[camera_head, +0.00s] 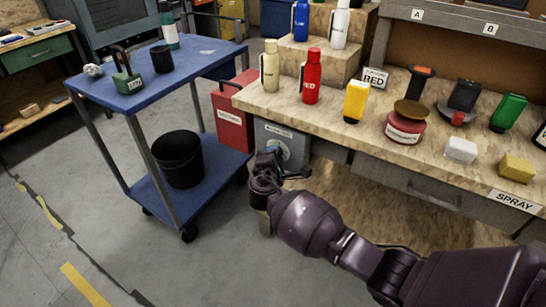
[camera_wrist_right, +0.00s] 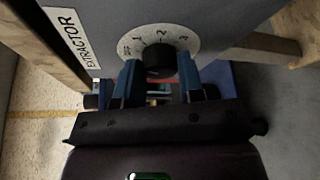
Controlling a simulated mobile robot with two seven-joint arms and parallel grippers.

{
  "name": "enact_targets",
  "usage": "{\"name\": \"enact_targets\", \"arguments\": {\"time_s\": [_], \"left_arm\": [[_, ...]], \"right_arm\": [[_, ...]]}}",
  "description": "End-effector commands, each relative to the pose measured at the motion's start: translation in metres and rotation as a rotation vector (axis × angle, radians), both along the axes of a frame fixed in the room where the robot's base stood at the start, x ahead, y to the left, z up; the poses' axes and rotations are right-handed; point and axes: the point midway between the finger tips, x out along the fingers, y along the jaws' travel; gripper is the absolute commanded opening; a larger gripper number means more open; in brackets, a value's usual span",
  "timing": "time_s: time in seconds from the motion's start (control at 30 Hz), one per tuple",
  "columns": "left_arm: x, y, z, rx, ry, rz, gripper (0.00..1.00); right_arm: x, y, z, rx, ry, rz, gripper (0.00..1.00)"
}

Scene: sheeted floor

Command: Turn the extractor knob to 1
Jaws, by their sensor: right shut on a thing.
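The extractor (camera_head: 290,133) is a grey box under the front edge of the workbench, at the middle of the head view. In the right wrist view its grey panel (camera_wrist_right: 215,14) carries a white EXTRACTOR label (camera_wrist_right: 72,37) and a round white dial (camera_wrist_right: 184,42) with numbers around it. The black knob (camera_wrist_right: 158,57) is at the dial's centre. My right gripper (camera_wrist_right: 160,68) is at the knob, with one blue finger on each side, shut on it. It also shows in the head view (camera_head: 277,163). The knob's pointer direction cannot be made out. My left gripper is not in view.
A blue cart (camera_head: 215,54) with a black bucket (camera_head: 178,158) stands left of the extractor. A red box (camera_head: 234,125) is between them. Bottles, including a red one (camera_head: 312,76), and sponges crowd the workbench top (camera_head: 345,125).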

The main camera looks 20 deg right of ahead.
Motion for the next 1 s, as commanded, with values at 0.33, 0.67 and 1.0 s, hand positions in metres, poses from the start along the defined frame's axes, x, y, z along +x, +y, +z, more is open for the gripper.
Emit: {"name": "enact_targets", "arguments": {"time_s": [0.33,0.67,1.0], "left_arm": [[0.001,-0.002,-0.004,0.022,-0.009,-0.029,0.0],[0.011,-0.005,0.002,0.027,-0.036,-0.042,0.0],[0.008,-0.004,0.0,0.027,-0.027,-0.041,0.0]], "right_arm": [[-0.001,0.001,-0.006,0.108,-0.132,0.001,0.12],[-0.001,0.001,-0.003,0.134,-0.169,0.0,0.12],[-0.001,0.001,-0.003,0.134,-0.169,0.0,0.44]]}}
